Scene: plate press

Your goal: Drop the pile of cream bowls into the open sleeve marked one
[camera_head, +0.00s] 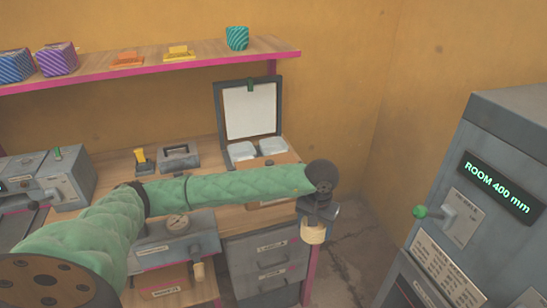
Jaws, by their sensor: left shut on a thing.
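My left gripper (315,220) hangs at the end of my green-sleeved arm, just past the bench's right end. It is shut on the pile of cream bowls (313,236), of which only a small cream part shows below the fingers. The pile hangs in the air over the gap between the bench and the grey machine on the right. I cannot make out a sleeve marked one in this view. My right gripper is not in view.
A grey machine (490,150) with a "ROOM 400 mm" display and a green-knobbed lever (420,212) stands at right. The wooden bench (112,165) holds an open-lidded case (250,112) and grey devices. Grey drawers (262,255) sit below. A pink-edged shelf (205,66) runs above.

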